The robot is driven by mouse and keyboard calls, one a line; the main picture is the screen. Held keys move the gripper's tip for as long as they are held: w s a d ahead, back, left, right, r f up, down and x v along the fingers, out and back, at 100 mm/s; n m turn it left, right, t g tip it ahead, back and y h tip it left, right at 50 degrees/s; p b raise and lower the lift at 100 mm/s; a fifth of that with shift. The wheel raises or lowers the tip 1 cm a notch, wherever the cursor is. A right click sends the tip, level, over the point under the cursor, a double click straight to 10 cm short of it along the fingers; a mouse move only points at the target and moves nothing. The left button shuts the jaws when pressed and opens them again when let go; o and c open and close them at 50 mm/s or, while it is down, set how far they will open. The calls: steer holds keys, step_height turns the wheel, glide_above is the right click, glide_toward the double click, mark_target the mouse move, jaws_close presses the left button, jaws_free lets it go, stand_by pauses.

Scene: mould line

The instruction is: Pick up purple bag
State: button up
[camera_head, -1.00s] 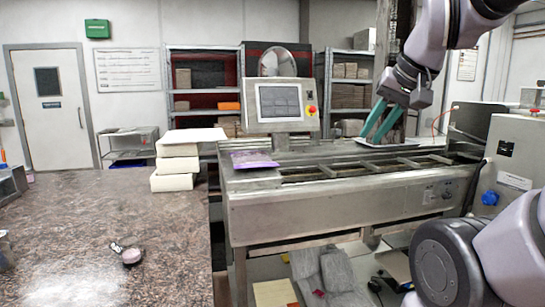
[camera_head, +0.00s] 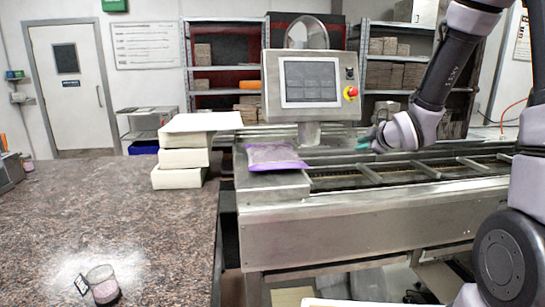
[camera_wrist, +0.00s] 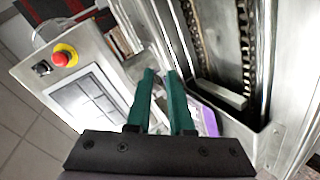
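The purple bag (camera_head: 275,157) lies flat on the left end of the steel conveyor table, below the control screen, in the head view. It has a pale greyish top and purple edges. In the wrist view, part of the purple bag (camera_wrist: 210,122) shows just right of the right finger, which hides some of it. My gripper (camera_head: 363,143) is to the right of the bag in the head view, low over the table and apart from it, its teal fingers mostly hidden by the wrist. In the wrist view my gripper (camera_wrist: 161,76) is open, with an empty gap between the fingers.
The control screen (camera_head: 309,82) with a red button stands behind the bag. White blocks (camera_head: 180,177) are stacked on the granite counter (camera_head: 120,225) at the left. A small round container (camera_head: 103,285) stands at the counter's front. Rails (camera_head: 400,172) run along the conveyor.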

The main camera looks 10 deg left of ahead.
steer(key=w+a+f+n+y, duration=0.1)
steer(key=a+f+n+y, duration=0.2)
steer(key=a+f+n, duration=0.2)
steer(key=n+t+y, duration=0.1)
steer(key=n+y, duration=0.3)
steer(key=n, duration=0.1)
glide_toward(303, 160)
steer(key=shift+w+d+f, duration=0.4)
steer(key=shift+d+f, duration=0.1)
steer(key=shift+d, duration=0.15)
steer(key=shift+s+a, duration=0.1)
steer(key=shift+a, duration=0.1)
steer(key=shift+y, duration=0.3)
steer(key=x, duration=1)
steer(key=shift+a+r, duration=0.25)
steer(key=shift+a, duration=0.1)
jaws_close()
